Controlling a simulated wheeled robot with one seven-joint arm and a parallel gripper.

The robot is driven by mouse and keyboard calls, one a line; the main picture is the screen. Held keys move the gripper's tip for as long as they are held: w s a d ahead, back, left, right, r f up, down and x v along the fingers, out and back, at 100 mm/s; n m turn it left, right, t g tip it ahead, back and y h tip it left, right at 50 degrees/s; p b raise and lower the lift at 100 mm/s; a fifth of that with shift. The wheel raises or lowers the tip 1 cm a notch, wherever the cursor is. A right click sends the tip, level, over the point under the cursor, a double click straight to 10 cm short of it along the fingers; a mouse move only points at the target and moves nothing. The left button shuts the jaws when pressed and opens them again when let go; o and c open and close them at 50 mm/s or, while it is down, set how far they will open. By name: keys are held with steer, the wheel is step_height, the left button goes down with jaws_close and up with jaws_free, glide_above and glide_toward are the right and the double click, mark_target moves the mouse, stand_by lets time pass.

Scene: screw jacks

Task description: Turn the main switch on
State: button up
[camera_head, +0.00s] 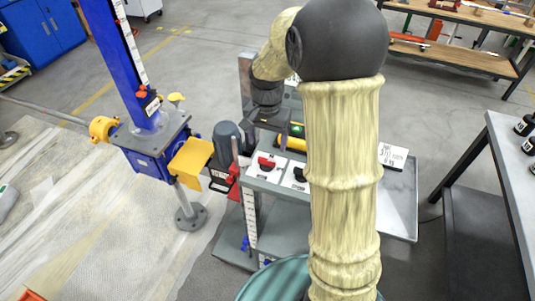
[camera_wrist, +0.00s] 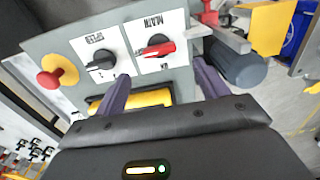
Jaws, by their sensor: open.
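The main switch, a rotary knob with a red handle on a white plate, shows in the wrist view (camera_wrist: 157,48) and the head view (camera_head: 267,163). Its plate reads "MAIN" upside down in the wrist view, and its handle lies roughly crosswise there. My gripper (camera_wrist: 164,86) is open and empty. Its two purple fingers point toward the panel, with the switch in front of the gap between them and apart from both. In the head view my wrist hangs behind the panel, and my arm hides part of the box.
A black knob (camera_wrist: 102,61) sits beside the main switch, and a red mushroom button on a yellow base (camera_wrist: 57,76) lies farther left. A dark grey cylinder (camera_wrist: 239,66) stands close to the right finger. The blue screw jack (camera_head: 155,140) stands left of the panel.

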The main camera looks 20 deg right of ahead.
mark_target(267, 159)
step_height(267, 159, down, 7)
steer(key=shift+r, duration=0.1)
stand_by(0.3)
steer(key=c, duration=1)
